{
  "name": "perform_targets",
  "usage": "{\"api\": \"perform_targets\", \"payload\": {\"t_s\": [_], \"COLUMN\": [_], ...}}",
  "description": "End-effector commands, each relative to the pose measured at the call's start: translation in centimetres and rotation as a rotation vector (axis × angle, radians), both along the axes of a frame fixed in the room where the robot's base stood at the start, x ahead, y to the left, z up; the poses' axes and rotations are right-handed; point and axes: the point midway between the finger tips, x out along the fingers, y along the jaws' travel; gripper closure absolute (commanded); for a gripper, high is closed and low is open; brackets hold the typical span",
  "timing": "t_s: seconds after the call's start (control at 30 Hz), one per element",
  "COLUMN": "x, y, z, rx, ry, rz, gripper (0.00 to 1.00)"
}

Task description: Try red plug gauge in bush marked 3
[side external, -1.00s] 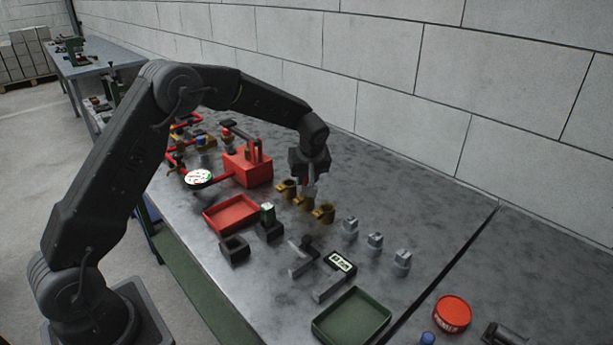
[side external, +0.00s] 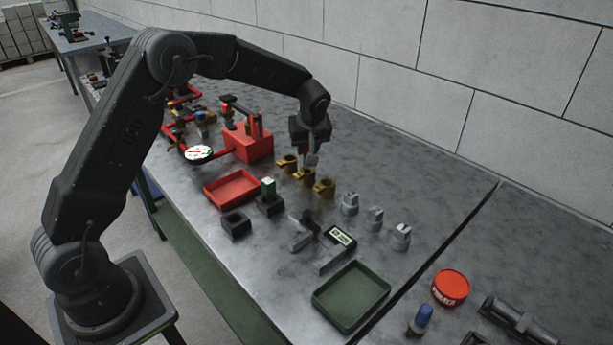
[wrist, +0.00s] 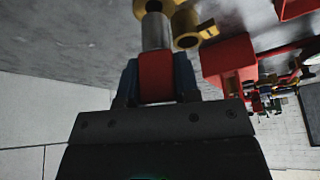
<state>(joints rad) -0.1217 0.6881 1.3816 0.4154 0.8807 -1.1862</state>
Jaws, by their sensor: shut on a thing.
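My gripper (wrist: 156,82) is shut on the red block-shaped handle (wrist: 156,75) of the plug gauge. The gauge's silver pin (wrist: 154,32) points away from the jaws toward a brass bush (wrist: 148,8). The pin end overlaps that bush's mouth in the wrist view; I cannot tell whether it is inside. A second brass bush (wrist: 188,38) stands beside it. In the side view my gripper (side external: 311,158) is over the row of brass bushes, which includes a far one (side external: 287,164), a middle one (side external: 304,176) and a near one (side external: 324,188). No bush numbers are legible.
A red pump block (side external: 248,145) and red tray (side external: 231,188) stand left of the bushes. Several grey fittings (side external: 374,219) stand to the right. A small display gauge (side external: 340,236), green tray (side external: 351,296) and red tin (side external: 451,288) are nearer. The wall is behind.

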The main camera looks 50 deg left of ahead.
Motion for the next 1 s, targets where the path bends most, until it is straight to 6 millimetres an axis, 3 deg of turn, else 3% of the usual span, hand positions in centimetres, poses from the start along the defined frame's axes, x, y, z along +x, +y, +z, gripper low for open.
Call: {"api": "perform_targets", "payload": {"t_s": [0.53,1.0], "x": [0.1,0.0], "y": [0.0,0.0], "z": [1.7,1.5], "rx": [0.001,0.000], "ry": [-0.003,-0.002], "rz": [0.000,0.000], "gripper": [1.00,1.00]}}
